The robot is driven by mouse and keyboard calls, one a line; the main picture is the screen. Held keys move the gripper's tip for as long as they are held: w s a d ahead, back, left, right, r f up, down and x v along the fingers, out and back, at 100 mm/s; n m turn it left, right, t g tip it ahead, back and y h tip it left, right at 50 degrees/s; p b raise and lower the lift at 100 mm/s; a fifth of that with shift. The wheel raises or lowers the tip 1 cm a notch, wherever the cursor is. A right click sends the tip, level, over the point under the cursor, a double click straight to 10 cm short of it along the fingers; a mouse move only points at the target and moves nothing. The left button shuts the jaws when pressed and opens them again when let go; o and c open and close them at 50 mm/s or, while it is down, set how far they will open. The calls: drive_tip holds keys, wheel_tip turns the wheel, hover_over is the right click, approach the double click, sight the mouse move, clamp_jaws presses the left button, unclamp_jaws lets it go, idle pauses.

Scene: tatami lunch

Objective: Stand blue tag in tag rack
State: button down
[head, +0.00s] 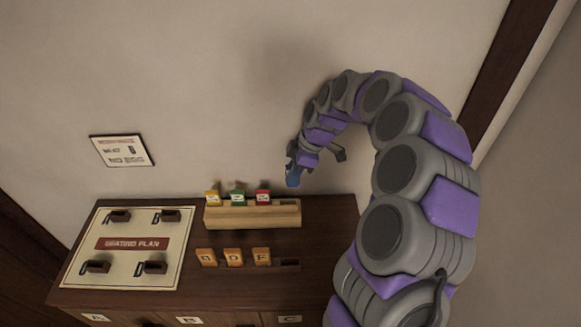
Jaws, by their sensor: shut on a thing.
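My gripper (294,167) is shut on the blue tag (293,179). It holds the tag in the air, above and a little behind the right part of the tag rack, apart from it. The tag rack (252,215) is a long light-wood block on the cabinet top. A yellow tag (213,198), a green tag (238,198) and a red tag (263,196) stand upright in its left and middle parts. The right end of the rack holds no tag. The lower part of the blue tag shows; the fingers partly cover its top.
In front of the rack, orange tags B (207,257), D (233,257) and F (262,256) stand in a row beside an empty dark holder (289,265). A seating plan board (135,273) with several dark holders lies at left. The wall (230,90) rises behind.

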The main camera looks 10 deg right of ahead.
sight(291, 186)
drive_tip(key=shift+f, duration=0.3)
drive_tip(key=x, duration=0.2)
drive_tip(key=b+x, duration=0.1)
drive_tip(key=x, duration=0.2)
drive_tip(key=shift+s+d+f, duration=0.1)
drive_tip(key=shift+s+d, duration=0.05)
drive_tip(key=shift+d, duration=0.1)
drive_tip(key=shift+d+f, duration=0.15)
drive_tip(key=shift+d, duration=0.3)
drive_tip(key=shift+a, duration=0.95)
drive_tip(key=shift+d+f+b, duration=0.15)
drive_tip(key=shift+d+b, duration=0.4)
drive_tip(key=shift+d, duration=0.7)
drive_tip(key=shift+a, duration=0.6)
drive_tip(key=shift+d, duration=0.1)
drive_tip(key=shift+d+f+b, duration=0.15)
drive_tip(key=shift+d+b, duration=0.1)
drive_tip(key=shift+b, duration=0.05)
